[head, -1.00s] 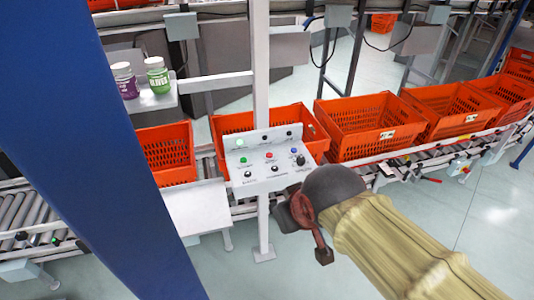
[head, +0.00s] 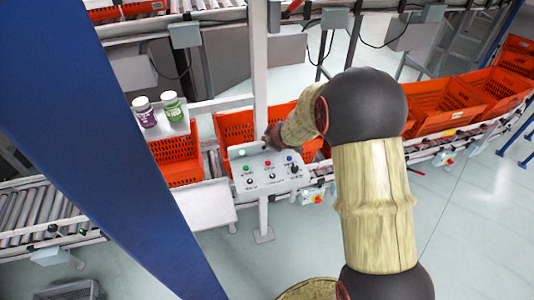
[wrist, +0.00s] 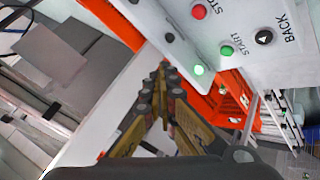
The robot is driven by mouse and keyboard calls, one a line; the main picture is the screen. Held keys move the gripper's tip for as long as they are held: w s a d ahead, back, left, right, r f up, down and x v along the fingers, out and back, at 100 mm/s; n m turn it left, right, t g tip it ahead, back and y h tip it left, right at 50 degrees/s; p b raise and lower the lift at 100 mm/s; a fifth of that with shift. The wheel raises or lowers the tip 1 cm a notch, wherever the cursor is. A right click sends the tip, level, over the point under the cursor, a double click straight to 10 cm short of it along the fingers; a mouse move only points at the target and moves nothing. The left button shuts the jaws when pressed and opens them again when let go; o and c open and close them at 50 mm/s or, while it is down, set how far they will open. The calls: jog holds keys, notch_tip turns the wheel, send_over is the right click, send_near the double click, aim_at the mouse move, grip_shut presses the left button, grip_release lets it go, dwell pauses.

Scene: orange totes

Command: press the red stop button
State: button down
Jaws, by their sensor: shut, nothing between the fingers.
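The red stop button (head: 268,164) sits in the top row of the white control panel (head: 262,184), between a green and a blue button. In the wrist view the red button (wrist: 198,12) is near the top edge, beside a partly cut-off "STO" label. My gripper (wrist: 162,72) is shut and empty, its fingertips pointing toward the panel and apart from the red button. In the head view my gripper (head: 271,136) is small and dark, by the panel's raised back edge; its fingers are hard to make out there.
The green START button (wrist: 226,50), the black BACK button (wrist: 263,37) and a lit green lamp (wrist: 198,70) are close by. A white post (head: 260,70) rises behind the panel. Orange totes (head: 178,156) line the conveyor. Two jars (head: 172,106) stand on a shelf at left.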

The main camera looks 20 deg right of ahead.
aim_at(267, 164)
jog(key=f, duration=0.1)
jog(key=w+f+n+y+p, duration=0.1)
jog(key=f+p, duration=0.1)
jog(key=shift+w+a+f+n, duration=0.2)
jog(key=shift+a+f+n, duration=0.1)
jog(key=shift+a, duration=0.05)
notch_tip(267, 164, down, 9)
jog(key=b, duration=0.7)
jog(key=shift+r, duration=0.15)
dwell(0.8)
dwell(0.5)
jog(key=shift+w+d+f+b, duration=0.1)
jog(key=shift+d+f+b, duration=0.25)
jog(key=shift+f, duration=0.1)
